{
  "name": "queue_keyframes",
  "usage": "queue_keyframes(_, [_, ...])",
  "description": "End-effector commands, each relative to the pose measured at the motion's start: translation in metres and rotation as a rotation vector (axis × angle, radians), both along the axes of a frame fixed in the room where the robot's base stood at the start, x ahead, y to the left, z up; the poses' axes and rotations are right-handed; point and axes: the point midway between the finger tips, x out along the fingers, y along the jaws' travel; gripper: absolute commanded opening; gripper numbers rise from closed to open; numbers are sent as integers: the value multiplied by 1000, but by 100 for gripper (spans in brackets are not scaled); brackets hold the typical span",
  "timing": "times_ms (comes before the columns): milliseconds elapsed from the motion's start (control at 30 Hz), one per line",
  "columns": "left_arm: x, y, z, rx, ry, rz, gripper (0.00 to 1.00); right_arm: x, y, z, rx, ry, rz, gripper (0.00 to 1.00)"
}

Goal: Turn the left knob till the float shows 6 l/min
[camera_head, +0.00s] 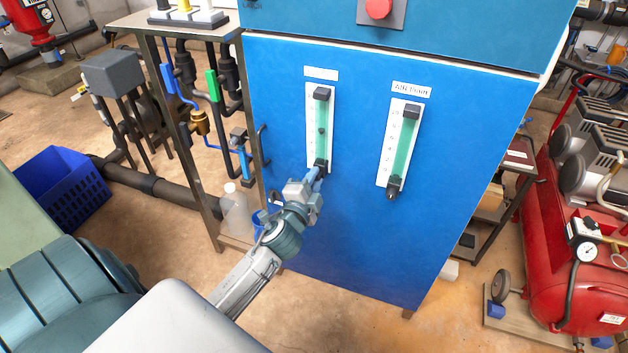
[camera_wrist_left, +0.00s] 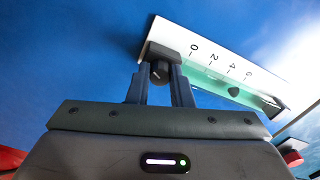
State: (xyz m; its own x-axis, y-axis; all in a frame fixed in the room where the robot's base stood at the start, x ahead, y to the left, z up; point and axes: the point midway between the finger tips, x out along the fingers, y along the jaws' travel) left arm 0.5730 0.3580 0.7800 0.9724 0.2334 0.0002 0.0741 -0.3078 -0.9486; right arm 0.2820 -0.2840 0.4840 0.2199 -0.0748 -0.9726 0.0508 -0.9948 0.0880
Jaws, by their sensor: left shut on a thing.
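The left flow meter (camera_head: 309,125) is a white plate with a green tube on the blue cabinet. Its black float (camera_wrist_left: 233,91) sits between the 4 and 6 marks in the left wrist view; the head view also shows the float (camera_head: 321,131). My left gripper (camera_head: 315,174) is at the bottom of this meter. Its two fingers (camera_wrist_left: 160,82) are shut on the left black knob (camera_wrist_left: 159,72), one on each side. The fingers partly hide the knob in the head view. My right gripper is not in view.
The right flow meter (camera_head: 382,164) with its own black knob (camera_head: 392,193) is beside it on the cabinet (camera_head: 465,140). A red button (camera_head: 378,8) is above. Pipes and a metal stand (camera_head: 203,190) are close on the left, a red compressor (camera_head: 575,270) on the right.

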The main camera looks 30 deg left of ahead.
Motion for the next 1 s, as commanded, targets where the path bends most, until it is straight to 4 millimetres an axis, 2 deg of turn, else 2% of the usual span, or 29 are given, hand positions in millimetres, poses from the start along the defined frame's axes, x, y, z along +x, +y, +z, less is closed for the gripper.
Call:
queue_keyframes(33, [0,0,0,1,1,1,21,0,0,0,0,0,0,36])
queue_keyframes(133, [0,0,0,1,0,0,41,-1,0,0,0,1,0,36])
queue_keyframes(400, [0,0,0,1,0,0,41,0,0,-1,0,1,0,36])
queue_keyframes(533, [-7,-2,-1,1,1,0,41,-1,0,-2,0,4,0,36])
queue_keyframes(633, [-21,-5,-2,0,2,0,41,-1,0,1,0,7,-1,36])
queue_keyframes(700, [-35,-8,-3,0,3,0,41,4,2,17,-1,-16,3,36])
queue_keyframes(1000, [-87,-21,-3,1,2,-1,41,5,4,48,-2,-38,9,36])
